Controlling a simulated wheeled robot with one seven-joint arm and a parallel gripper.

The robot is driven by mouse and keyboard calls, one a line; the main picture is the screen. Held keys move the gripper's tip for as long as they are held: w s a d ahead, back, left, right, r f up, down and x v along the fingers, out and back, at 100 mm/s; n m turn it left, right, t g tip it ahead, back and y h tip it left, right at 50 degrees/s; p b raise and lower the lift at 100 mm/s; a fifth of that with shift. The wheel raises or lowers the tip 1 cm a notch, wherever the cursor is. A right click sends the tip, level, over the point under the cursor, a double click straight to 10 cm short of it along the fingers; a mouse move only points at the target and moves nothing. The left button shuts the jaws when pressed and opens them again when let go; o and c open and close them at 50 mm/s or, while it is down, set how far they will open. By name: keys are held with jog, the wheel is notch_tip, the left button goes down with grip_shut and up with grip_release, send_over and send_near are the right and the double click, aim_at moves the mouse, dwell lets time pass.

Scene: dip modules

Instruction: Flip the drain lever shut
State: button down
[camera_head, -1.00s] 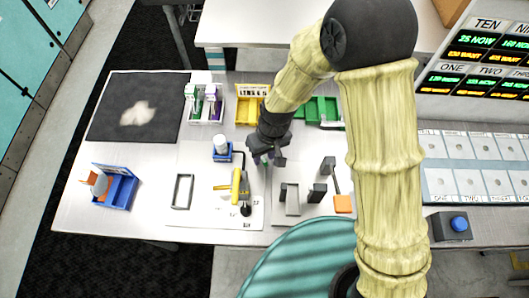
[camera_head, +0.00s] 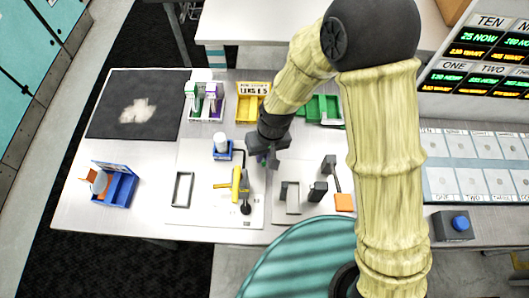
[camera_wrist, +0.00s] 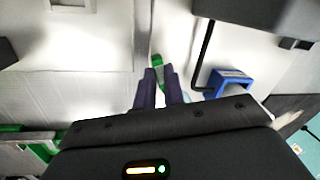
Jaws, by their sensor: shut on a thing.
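A yellow fixture (camera_head: 240,184) with a short yellow arm (camera_head: 222,186) pointing left stands on the white board, a black knob (camera_head: 246,209) at its lower end. It looks like the drain lever, though I cannot tell its exact setting. My gripper (camera_head: 265,162) is above and to the right of it, apart from it. In the wrist view my two dark purple fingers (camera_wrist: 161,88) are close together, shut on a small green thing (camera_wrist: 158,62). Most of that green thing is hidden between the fingers.
A blue holder (camera_head: 238,152) with a white bottle (camera_head: 221,141) stands behind the yellow fixture. A black bent rod is beside the holder. Dark upright blocks (camera_head: 318,191) stand to the right, a grey frame (camera_head: 183,190) to the left. Green bins (camera_head: 322,107) are behind.

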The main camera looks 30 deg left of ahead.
jog(key=c, duration=1.5)
grip_release()
jog(key=r, duration=0.5)
jog(key=w+d+r+b, duration=0.1)
jog(key=r, duration=0.5)
jog(key=w+r, duration=0.1)
jog(key=r, duration=0.5)
jog(key=shift+d+r+b, duration=0.15)
jog(key=shift+d+b, duration=0.25)
jog(key=w+d+f+m+t, duration=0.1)
jog(key=w+d+m, duration=0.1)
jog(key=d, duration=0.9)
jog(key=w+d+f+m+t, duration=0.1)
jog(key=d+m, duration=0.3)
jog(key=d, duration=0.7)
jog(key=w+d+f+m+t+h, duration=0.1)
jog(key=w+d+m+t, duration=0.1)
jog(key=d, duration=0.9)
jog(key=shift+w+d+m, duration=0.4)
jog(key=shift+w+m, duration=0.35)
jog(key=shift+m, duration=0.15)
